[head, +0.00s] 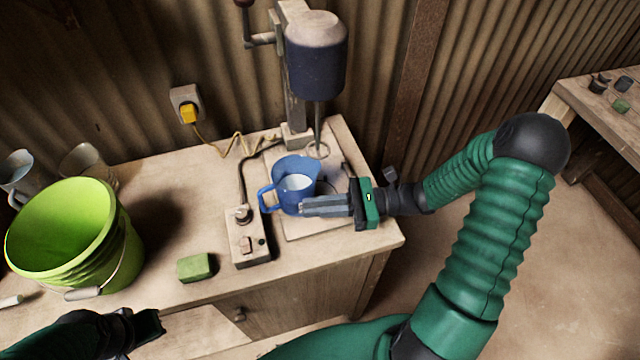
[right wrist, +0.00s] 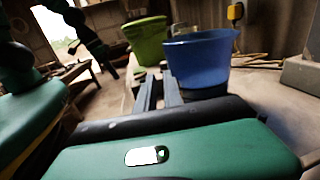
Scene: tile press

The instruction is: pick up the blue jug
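The blue jug (head: 290,170) stands upright on a pale board under the drill-like press, its handle to the left in the head view. Its inside looks pale. It also shows in the right wrist view (right wrist: 202,60), just right of my fingers. My right gripper (head: 304,207) reaches in from the right, its fingers level and across the jug's near side in the head view. A narrow gap shows between the fingers in the right wrist view (right wrist: 159,80), with nothing held. Whether they touch the jug is unclear. My left gripper (head: 150,325) is dark at the lower left, its fingers unclear.
The press (head: 316,65) rises behind the jug. A control box (head: 246,240) with a lever and cable stands left of the board. A green block (head: 195,267) and a lime bucket (head: 122,250) are farther left.

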